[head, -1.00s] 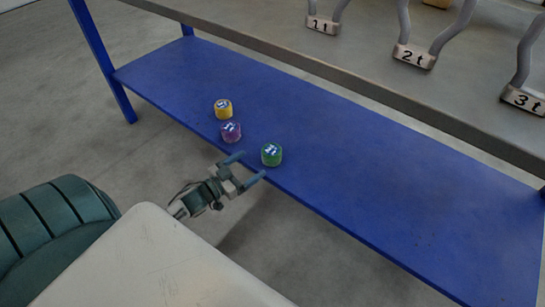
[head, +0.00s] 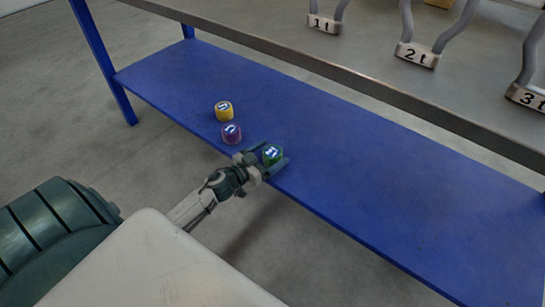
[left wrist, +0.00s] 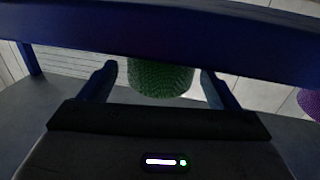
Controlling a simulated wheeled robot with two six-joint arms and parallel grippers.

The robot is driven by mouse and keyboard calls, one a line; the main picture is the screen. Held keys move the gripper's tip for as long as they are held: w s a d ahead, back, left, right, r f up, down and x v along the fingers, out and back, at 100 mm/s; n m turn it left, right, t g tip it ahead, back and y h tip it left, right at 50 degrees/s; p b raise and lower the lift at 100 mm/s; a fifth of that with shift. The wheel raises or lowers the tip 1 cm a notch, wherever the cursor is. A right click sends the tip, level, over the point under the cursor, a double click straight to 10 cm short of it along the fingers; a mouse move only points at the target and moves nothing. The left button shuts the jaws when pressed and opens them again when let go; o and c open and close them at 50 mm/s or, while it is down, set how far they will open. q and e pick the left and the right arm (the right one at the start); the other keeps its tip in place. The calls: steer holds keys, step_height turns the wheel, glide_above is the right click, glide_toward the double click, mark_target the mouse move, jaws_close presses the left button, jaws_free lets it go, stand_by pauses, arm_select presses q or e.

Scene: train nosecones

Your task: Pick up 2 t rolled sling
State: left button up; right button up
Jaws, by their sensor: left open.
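The green rolled sling (head: 272,152) lies on the blue lower shelf near its front edge; its white label is too small to read surely. My left gripper (head: 268,158) is open, with one finger on each side of the green roll. In the left wrist view the green roll (left wrist: 160,78) shows between the two spread fingers (left wrist: 160,85), with gaps on both sides. A purple roll (head: 231,134) sits just left of the gripper, and a yellow roll (head: 224,111) sits behind the purple one. My right gripper is not in view.
The blue shelf (head: 400,180) is clear to the right of the rolls. The grey upper tabletop edge (head: 350,82) runs above it. Hooks marked 1 t (head: 324,24), 2 t (head: 417,56) and 3 t (head: 527,97) stand on top. A blue leg (head: 104,60) is at left.

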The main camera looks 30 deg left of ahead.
arm_select(q)
steer(key=shift+x, duration=0.85)
steer(key=c, duration=1.2)
steer(key=shift+r, duration=0.1)
